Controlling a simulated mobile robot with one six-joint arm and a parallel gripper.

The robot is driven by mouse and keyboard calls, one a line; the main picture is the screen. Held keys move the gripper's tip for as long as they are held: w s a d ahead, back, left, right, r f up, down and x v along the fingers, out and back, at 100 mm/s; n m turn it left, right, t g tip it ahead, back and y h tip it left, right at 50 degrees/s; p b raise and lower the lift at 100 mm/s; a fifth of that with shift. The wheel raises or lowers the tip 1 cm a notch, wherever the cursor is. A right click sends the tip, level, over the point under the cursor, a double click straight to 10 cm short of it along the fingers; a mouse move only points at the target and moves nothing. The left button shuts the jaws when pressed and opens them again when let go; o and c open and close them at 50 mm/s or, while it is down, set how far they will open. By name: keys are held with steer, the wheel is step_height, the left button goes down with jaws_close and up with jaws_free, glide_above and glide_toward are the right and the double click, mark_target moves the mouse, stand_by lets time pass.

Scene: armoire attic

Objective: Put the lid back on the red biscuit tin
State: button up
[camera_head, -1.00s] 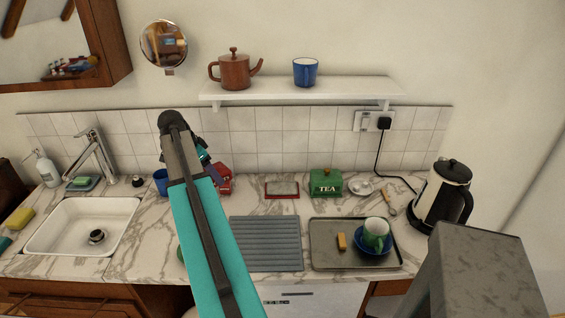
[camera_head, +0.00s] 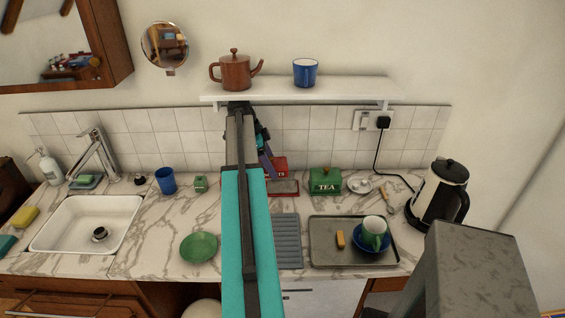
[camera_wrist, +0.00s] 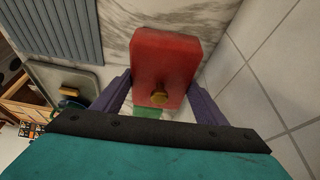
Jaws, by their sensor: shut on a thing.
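The red lid (camera_wrist: 165,62) with a brass knob is between my gripper's purple fingers (camera_wrist: 160,84) in the wrist view, and they are shut on it. In the head view the lid (camera_head: 279,167) shows in part to the right of my arm, with white lettering. It is up near the tiled wall. My gripper (camera_head: 266,158) is mostly hidden by my arm there. The red biscuit tin (camera_head: 285,187) sits low on the counter, just in front of and below the lid; its left end is hidden behind my arm. The lid appears apart from it.
A green TEA tin (camera_head: 326,181) stands close to the right of the red tin. A grey ribbed mat (camera_head: 288,243) and a tray (camera_head: 325,257) with a cup lie in front. A shelf (camera_head: 330,88) overhangs behind. A green plate (camera_head: 199,247) and blue cup (camera_head: 165,180) are left.

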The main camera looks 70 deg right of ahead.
mark_target(283, 163)
steer(key=shift+m, duration=0.4)
steer(key=shift+s+d, duration=0.25)
steer(key=shift+s, duration=0.45)
steer(key=shift+s+d, duration=0.2)
steer(key=shift+s, duration=0.45)
steer(key=shift+s+d, duration=0.25)
steer(key=shift+s, duration=0.45)
steer(key=shift+f+b, duration=1.35)
steer(key=shift+f, duration=1.8)
steer(key=shift+f, duration=0.15)
steer(key=o, duration=1.5)
steer(key=shift+o, duration=0.2)
steer(key=shift+r, duration=0.2)
steer(key=shift+w+r+p, duration=0.1)
steer(key=shift+r+p, duration=1.3)
steer(key=shift+r, duration=1.95)
